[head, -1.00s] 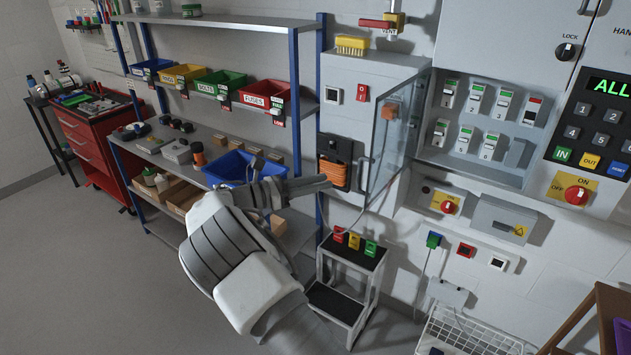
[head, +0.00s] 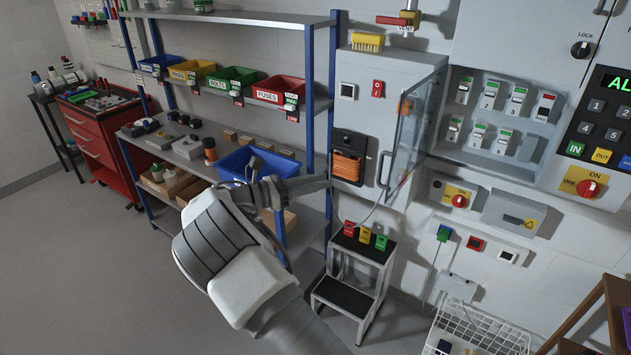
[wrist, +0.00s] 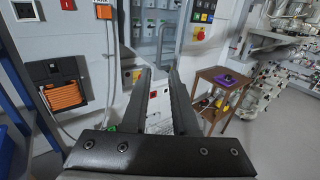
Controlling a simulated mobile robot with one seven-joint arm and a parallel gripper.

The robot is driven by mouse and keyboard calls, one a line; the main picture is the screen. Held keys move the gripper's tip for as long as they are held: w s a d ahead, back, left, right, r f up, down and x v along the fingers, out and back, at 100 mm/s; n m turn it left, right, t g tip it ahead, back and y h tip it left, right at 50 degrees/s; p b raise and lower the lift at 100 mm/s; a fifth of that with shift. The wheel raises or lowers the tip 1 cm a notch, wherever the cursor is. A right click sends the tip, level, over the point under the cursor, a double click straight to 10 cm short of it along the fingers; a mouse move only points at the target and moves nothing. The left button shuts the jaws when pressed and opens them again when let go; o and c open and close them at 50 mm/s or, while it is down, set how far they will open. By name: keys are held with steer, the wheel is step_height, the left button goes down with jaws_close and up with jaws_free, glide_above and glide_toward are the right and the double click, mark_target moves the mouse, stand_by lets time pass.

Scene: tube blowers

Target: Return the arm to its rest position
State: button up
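My white and grey arm rises from the bottom of the head view and bends right near the shelf. My gripper (head: 322,184) extends to the right at its end, in front of the shelf's blue post. In the wrist view, the two dark fingers of my gripper (wrist: 161,74) stand apart with an empty gap between them. Nothing is held. The fingers point toward the wall cabinets and appear clear of them.
A shelf with coloured bins (head: 232,79) stands behind my arm. An open glass cabinet door (head: 412,130) juts out right of my gripper. A step stool (head: 350,290) stands below. A wooden table (wrist: 222,80) is at right. The left floor is clear.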

stand_by(0.3)
steer(key=s+d+r+m+g+y, duration=0.3)
steer(key=s+d+r+m+y, duration=0.15)
steer(key=d, duration=0.45)
steer(key=s+d+r+m+g+y, duration=0.35)
steer(key=s+d+m, duration=0.25)
steer(key=d, duration=0.3)
steer(key=s+r+m+t+y, duration=0.1)
steer(key=s+m+y, duration=0.3)
steer(key=s, duration=0.8)
steer(key=s+d+r+m+t+y, duration=0.1)
steer(key=s+r+m+t+y, duration=0.1)
steer(key=s+m, duration=0.6)
steer(key=s+t+y, duration=0.1)
steer(key=s+y, duration=0.1)
steer(key=s, duration=0.2)
steer(key=shift+s+d+m, duration=0.2)
steer(key=shift+s+m, duration=0.15)
steer(key=shift+r, duration=0.1)
